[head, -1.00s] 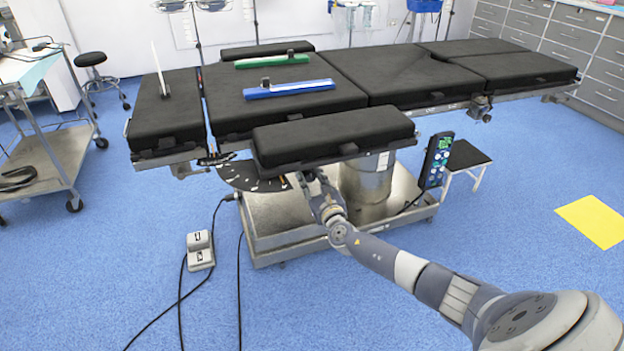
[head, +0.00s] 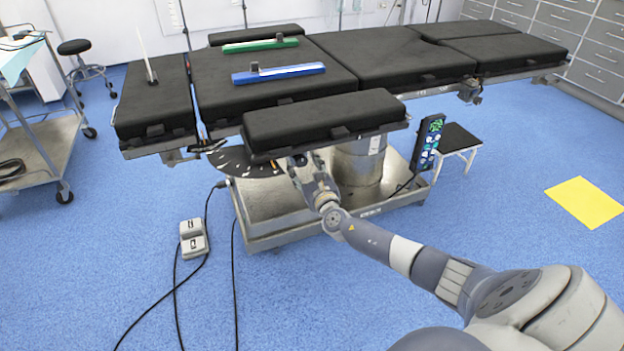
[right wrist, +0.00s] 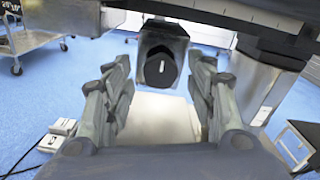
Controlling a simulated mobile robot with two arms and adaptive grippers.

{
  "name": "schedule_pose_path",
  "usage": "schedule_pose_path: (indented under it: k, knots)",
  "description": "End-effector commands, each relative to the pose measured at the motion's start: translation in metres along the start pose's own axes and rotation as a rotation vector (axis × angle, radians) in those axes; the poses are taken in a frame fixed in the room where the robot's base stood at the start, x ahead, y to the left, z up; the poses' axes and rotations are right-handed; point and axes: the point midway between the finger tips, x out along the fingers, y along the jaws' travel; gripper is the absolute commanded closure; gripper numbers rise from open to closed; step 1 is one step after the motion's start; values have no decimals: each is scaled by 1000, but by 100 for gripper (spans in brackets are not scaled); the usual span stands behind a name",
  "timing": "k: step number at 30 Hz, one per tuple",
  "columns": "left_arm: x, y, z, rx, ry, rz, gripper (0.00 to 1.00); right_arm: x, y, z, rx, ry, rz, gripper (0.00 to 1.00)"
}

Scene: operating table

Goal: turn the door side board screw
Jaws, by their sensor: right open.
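The side board (head: 325,122) is a black padded board on the near side of the operating table, level with it. Its screw (right wrist: 161,68) shows in the right wrist view as a black knob with a short white upright mark, on a grey block under the board. My right gripper (right wrist: 160,64) is open, with one finger to the left and one to the right of the knob, apart from it in the picture. In the head view my right gripper (head: 297,164) is under the board, partly hidden by it, and the screw cannot be made out.
The metal table base (head: 275,226) and column stand below the gripper. A hand control (head: 426,143) hangs to the right, beside a small black step (head: 457,140). A foot pedal (head: 193,238) with cables lies on the blue floor. Blue (head: 280,73) and green (head: 260,45) bars lie on the table.

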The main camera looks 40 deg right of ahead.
Motion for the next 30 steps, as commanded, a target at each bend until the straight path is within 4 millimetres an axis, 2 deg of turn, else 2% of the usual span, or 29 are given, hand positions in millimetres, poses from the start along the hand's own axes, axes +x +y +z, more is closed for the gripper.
schedule_pose_path:
  k: [15, 21, 30]
  knots:
    - [0, -1, 1, 0, -1, -1, 60, -91, 1, -2, -2, 4, 4, 49]
    - [0, -1, 1, 0, -2, -1, 60, -109, 0, -1, -2, 3, 2, 49]
    - [0, -1, 1, 0, -2, -1, 60, -112, 1, 0, -1, 1, 2, 49]
